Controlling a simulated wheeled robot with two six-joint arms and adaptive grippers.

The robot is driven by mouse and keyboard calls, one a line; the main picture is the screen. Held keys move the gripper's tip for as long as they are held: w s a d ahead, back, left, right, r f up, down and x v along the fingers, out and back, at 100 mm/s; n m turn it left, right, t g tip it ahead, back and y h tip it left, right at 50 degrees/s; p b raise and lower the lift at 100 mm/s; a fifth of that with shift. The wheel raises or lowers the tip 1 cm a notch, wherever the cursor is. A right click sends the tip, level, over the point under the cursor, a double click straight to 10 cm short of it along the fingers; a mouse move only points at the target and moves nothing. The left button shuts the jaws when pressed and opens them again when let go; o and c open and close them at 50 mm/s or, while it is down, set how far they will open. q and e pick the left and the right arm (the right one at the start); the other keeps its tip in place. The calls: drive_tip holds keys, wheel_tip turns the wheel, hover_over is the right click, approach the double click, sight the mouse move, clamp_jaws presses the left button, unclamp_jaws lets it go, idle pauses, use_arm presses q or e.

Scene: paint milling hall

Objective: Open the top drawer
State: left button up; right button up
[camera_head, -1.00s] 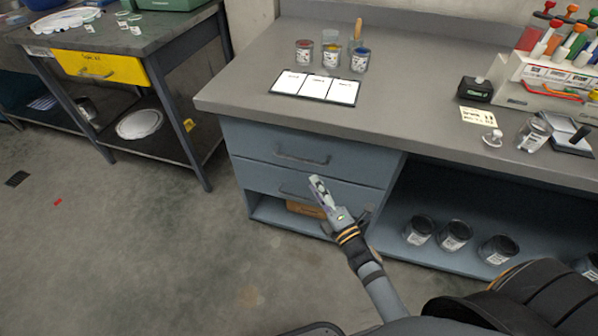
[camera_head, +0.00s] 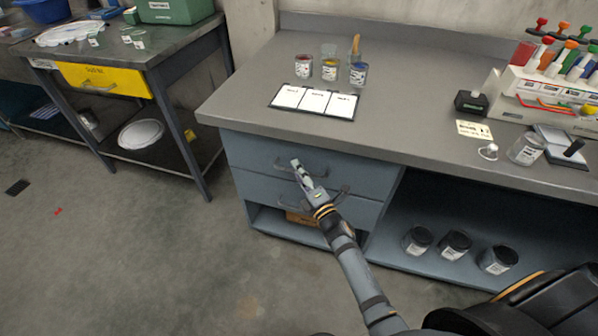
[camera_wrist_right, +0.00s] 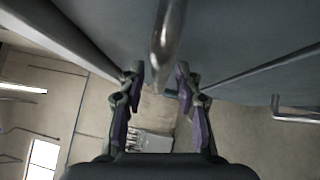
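The top drawer (camera_head: 365,178) is a blue-grey front under the left end of the grey workbench, and it looks shut. In the right wrist view the handle bar (camera_wrist_right: 168,45) runs toward the gap between the two fingertips of my right gripper (camera_wrist_right: 160,78). The fingers are apart, with a gap on each side of the bar; no grip on it shows. My left gripper is in neither view.
A lower drawer (camera_head: 352,208) sits right below, above an open shelf. Paint cups (camera_head: 330,69) and a card board (camera_head: 314,102) stand on the workbench (camera_head: 420,110). Lidded jars (camera_head: 455,245) stand in the open bay at right.

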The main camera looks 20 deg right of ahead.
clamp_jaws()
drive_tip(key=shift+s, duration=0.1)
idle(0.3)
